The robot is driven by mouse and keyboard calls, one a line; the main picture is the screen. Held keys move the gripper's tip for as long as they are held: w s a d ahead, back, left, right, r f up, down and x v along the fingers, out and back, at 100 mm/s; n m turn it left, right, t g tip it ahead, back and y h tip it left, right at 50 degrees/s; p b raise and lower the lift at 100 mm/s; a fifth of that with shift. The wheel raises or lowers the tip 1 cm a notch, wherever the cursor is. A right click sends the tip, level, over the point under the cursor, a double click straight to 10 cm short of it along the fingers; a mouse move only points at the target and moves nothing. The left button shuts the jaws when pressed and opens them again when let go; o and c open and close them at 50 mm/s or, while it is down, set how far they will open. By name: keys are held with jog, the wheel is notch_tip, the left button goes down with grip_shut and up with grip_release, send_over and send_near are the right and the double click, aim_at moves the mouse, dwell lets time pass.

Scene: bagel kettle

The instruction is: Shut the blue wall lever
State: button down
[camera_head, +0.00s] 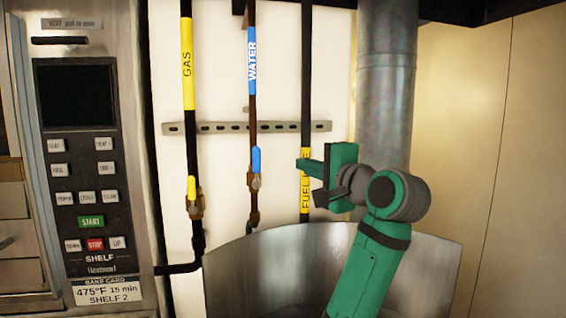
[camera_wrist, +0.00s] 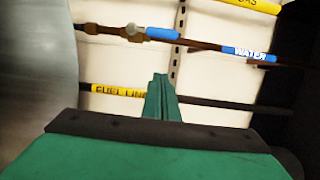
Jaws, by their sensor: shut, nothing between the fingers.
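The blue wall lever (camera_head: 256,160) is on the brown water pipe (camera_head: 252,120), at a brass valve (camera_head: 254,182). It points up, roughly in line with the pipe. In the wrist view the blue lever (camera_wrist: 162,33) also lies along the pipe, beside its valve (camera_wrist: 132,30). My green gripper (camera_head: 300,163) is shut and empty, to the right of the lever at about its height in the head view. In the wrist view its closed fingertips (camera_wrist: 160,78) appear below the lever in the picture, apart from it.
A gas pipe with a yellow lever (camera_head: 191,188) runs to the left. A fuel line pipe (camera_head: 305,180) passes behind my gripper. A metal kettle (camera_head: 235,280) stands below. A perforated rail (camera_head: 220,128) crosses the wall. An oven control panel (camera_head: 90,180) is at the left.

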aim_at(257, 168)
jog(key=w+a, duration=0.7)
jog(key=a, duration=0.1)
jog(key=shift+w, duration=0.35)
jog(key=shift+a, duration=0.1)
